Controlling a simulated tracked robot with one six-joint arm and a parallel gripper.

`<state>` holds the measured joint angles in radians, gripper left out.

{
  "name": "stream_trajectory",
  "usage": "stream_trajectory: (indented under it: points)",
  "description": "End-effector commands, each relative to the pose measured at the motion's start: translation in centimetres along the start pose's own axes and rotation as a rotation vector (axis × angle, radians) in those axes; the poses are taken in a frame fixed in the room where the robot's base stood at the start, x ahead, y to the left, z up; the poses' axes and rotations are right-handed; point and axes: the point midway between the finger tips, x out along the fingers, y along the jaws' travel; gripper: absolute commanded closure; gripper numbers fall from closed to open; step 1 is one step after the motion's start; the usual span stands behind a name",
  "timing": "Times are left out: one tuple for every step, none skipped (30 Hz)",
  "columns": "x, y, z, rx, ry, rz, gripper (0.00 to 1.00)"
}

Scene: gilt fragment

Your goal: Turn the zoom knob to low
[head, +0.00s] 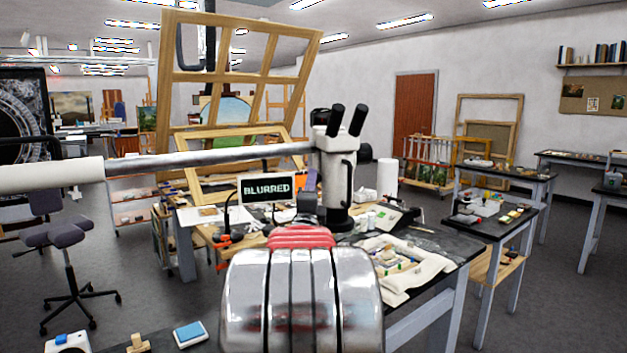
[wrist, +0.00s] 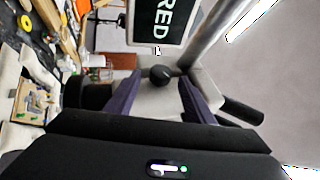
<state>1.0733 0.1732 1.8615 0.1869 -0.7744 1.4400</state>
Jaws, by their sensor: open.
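The microscope (head: 336,175) is white with two black eyepieces and hangs on a silver boom (head: 240,157) over the workbench. In the wrist view, its pale body (wrist: 175,102) fills the middle, and a round black knob (wrist: 160,75) sticks out from it. My gripper (wrist: 160,80) is open, with its two dark blue-purple fingers on either side of the knob and gaps visible between. I cannot tell which setting the knob is at. A screen (head: 266,189) beside the microscope reads "BLURRED"; part of it also shows in the wrist view (wrist: 157,22).
The black-topped workbench (head: 440,246) holds a white cloth (head: 405,268) with small pieces, bottles and tools. A wooden frame (head: 238,80) stands behind the boom. A stool (head: 66,250) is at the left and another table (head: 500,228) is at the right, with floor between.

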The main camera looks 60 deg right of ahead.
Motion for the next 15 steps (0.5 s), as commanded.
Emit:
stream_trajectory:
  points:
    - [0.7,0.0,0.0,0.000,0.000,0.000,0.51]
    - [1.1,0.1,0.0,0.000,0.000,-0.001,0.51]
    - [1.6,0.0,0.0,0.000,0.000,-0.001,0.51]
    - [1.9,0.0,0.0,0.000,0.000,-0.001,0.51]
    - [2.3,0.0,0.0,0.000,0.000,-0.001,0.51]
    - [2.8,0.1,0.0,0.000,0.000,0.000,0.51]
    - [3.1,0.0,0.0,0.000,0.000,-0.001,0.51]
    - [3.4,0.0,0.0,0.000,0.000,-0.001,0.51]
    - [3.8,0.0,0.1,0.000,0.000,-0.001,0.51]
    - [4.1,0.0,0.1,0.000,0.000,0.000,0.51]
    - [4.3,0.1,0.1,0.000,-0.001,0.000,0.51]
    - [4.6,0.0,0.1,0.000,-0.001,0.000,0.51]
    - [4.7,0.0,0.1,0.000,-0.001,-0.001,0.51]
    - [4.9,0.0,0.1,0.000,-0.001,-0.001,0.51]
    - [5.0,0.0,0.1,0.000,-0.001,-0.001,0.51]
